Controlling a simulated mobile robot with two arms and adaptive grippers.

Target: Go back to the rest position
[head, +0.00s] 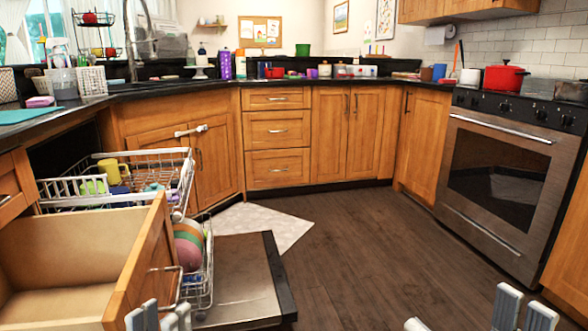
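My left gripper (160,316) shows at the bottom edge of the head view, with its grey fingertips pointing up, below the open drawer's front. Its fingertips stand close together and the lower part is cut off, so I cannot tell whether it is open or shut. My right gripper (463,318) shows at the bottom right, also mostly cut off. Its grey fingertips stand wide apart over the dark floor, with nothing visible between them. Neither gripper visibly touches anything.
An open wooden drawer (140,270) juts out at left. Beyond it, the dishwasher's pulled-out upper rack (120,195) holds cups, and its lowered door (238,280) extends over the floor. The oven (505,180) stands at right. The middle floor (360,250) is clear.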

